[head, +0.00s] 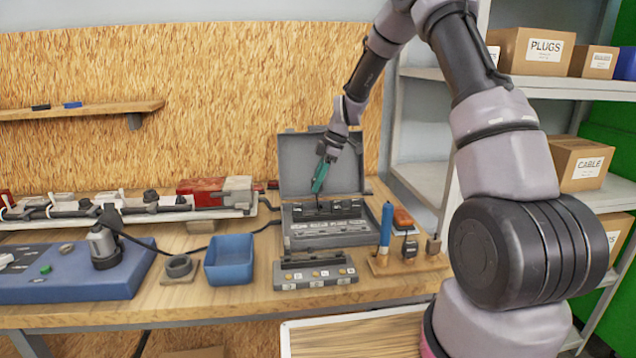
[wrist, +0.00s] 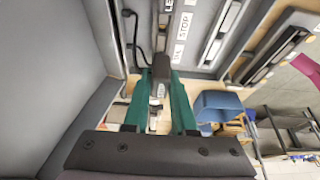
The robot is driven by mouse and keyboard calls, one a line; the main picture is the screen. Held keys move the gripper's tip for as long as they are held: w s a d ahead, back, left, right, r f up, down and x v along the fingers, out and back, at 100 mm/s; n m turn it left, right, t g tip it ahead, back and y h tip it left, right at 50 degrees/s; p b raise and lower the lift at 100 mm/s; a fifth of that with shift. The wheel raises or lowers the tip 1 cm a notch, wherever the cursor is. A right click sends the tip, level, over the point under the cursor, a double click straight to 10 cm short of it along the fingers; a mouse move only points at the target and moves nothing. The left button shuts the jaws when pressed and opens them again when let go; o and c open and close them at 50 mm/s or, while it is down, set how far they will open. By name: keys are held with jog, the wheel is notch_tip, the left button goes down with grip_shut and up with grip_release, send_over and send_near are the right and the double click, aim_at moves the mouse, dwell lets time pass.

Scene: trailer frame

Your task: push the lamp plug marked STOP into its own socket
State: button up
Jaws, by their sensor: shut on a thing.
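My gripper (head: 320,178) is over the open grey case (head: 325,240), in front of its raised lid. In the wrist view my gripper's green fingers (wrist: 160,84) are shut on a dark plug (wrist: 161,70) with a small pale label that seems to read STOP. A white STOP label (wrist: 183,26) shows on the case panel just ahead and right of the plug, with other labels beside it, one partly hidden. A black cable (wrist: 130,25) runs at the left. The socket opening is not clear, and I cannot tell whether the plug touches the panel.
A grey tray with small parts (head: 315,272) lies before the case. A wooden stand (head: 408,262) holds a blue-handled tool at the right. A blue bin (head: 229,260) and a blue box with a dark knob (head: 75,275) stand left. The case lid (head: 290,170) rises close behind my gripper.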

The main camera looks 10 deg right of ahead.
aim_at(319, 191)
jog(key=shift+f, duration=1.75)
jog(key=shift+f, duration=0.15)
jog(key=shift+f, duration=0.3)
jog(key=shift+f, duration=0.1)
jog(key=shift+f, duration=0.45)
jog(key=shift+f, duration=0.15)
jog(key=shift+f, duration=0.45)
jog(key=shift+f, duration=0.5)
